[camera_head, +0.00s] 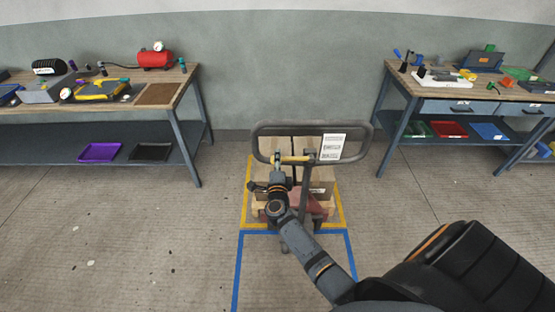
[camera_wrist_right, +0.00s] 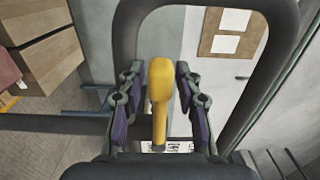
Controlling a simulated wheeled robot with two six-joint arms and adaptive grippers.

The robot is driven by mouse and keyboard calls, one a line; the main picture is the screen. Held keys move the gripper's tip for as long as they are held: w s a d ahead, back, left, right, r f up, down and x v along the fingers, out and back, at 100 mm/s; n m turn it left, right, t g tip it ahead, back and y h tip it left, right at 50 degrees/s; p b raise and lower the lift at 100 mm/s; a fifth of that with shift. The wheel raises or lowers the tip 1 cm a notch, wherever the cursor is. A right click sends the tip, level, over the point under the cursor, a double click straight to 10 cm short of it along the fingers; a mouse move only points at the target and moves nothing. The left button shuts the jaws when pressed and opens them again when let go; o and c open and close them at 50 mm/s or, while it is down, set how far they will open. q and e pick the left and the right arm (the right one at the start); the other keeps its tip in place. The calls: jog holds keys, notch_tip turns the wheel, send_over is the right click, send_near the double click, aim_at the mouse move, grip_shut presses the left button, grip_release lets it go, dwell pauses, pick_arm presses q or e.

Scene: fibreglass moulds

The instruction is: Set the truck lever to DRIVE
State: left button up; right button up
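The truck lever (camera_head: 295,159) is a small yellow handle inside the dark loop handle (camera_head: 313,124) of the pallet truck. In the wrist view the yellow lever (camera_wrist_right: 160,90) stands between the two fingers, with a gap on each side. My right gripper (camera_head: 279,180) is open around it, just in front of the loop handle; its purple finger pads also show in the wrist view (camera_wrist_right: 160,112). The lever's setting marks cannot be read. My left gripper is out of view.
A white label card (camera_head: 332,147) hangs on the loop handle. Boxes (camera_head: 322,180) stand on the truck, within a yellow floor outline (camera_head: 246,200). Workbenches stand left (camera_head: 158,95) and right (camera_head: 430,93). Floor on both sides is free.

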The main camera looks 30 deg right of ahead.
jog(key=shift+o, duration=0.5)
jog(key=shift+s+a, duration=0.15)
jog(key=shift+s, duration=0.05)
jog(key=v, duration=0.7)
jog(key=shift+s+a, duration=0.15)
jog(key=shift+s, duration=0.05)
